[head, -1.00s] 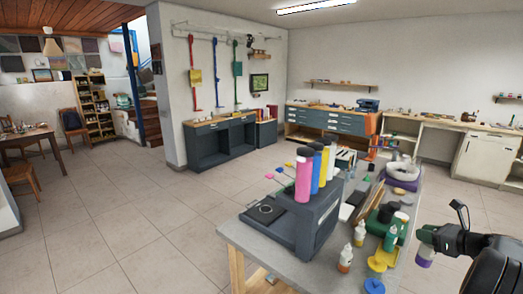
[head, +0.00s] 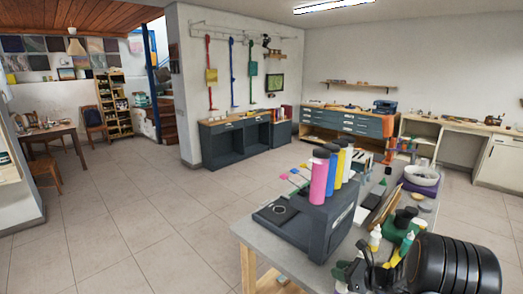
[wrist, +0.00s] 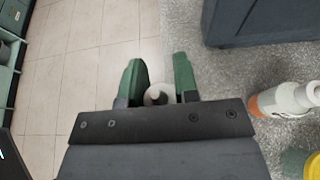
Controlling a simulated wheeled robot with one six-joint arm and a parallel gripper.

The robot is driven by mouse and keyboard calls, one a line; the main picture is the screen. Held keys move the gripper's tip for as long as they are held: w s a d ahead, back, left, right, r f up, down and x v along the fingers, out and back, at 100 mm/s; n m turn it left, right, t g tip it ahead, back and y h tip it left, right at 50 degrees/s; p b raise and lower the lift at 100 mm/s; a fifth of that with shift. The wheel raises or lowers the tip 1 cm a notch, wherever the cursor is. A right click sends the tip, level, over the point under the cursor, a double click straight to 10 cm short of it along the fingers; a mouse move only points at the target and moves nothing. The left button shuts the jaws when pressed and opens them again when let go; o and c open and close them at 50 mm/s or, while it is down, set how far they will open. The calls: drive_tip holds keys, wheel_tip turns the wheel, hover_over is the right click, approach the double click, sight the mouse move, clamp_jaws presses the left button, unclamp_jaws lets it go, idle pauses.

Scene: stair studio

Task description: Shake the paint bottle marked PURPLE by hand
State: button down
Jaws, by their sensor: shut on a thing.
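My gripper (wrist: 157,78) is shut on a paint bottle (wrist: 157,96) in the wrist view. The green fingers stand on either side of its pale top, and the dark wrist body hides the rest. No marking on it can be read. The floor shows beyond it, and the table surface lies to its right. In the head view my arm fills the lower right corner over the near end of the table, and the held bottle cannot be made out clearly there.
The grey table (head: 262,238) carries a dark machine (head: 320,232) with pink (head: 319,180), blue and yellow cylinders. Small bottles (head: 375,238) stand near my arm. Floor (head: 130,240) left of the table is clear.

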drive_tip(key=s+a+f+n+g+y, duration=0.1)
drive_tip(key=s+a+f, duration=0.2)
drive_tip(key=a, duration=0.4)
wheel_tip(320, 180, up, 6)
drive_tip(key=s+a, duration=0.1)
drive_tip(key=a, duration=0.1)
drive_tip(key=shift+f, duration=3.5)
wheel_tip(320, 180, up, 7)
wheel_tip(320, 180, down, 7)
drive_tip(key=shift+g, duration=0.3)
drive_tip(key=shift+a, duration=0.15)
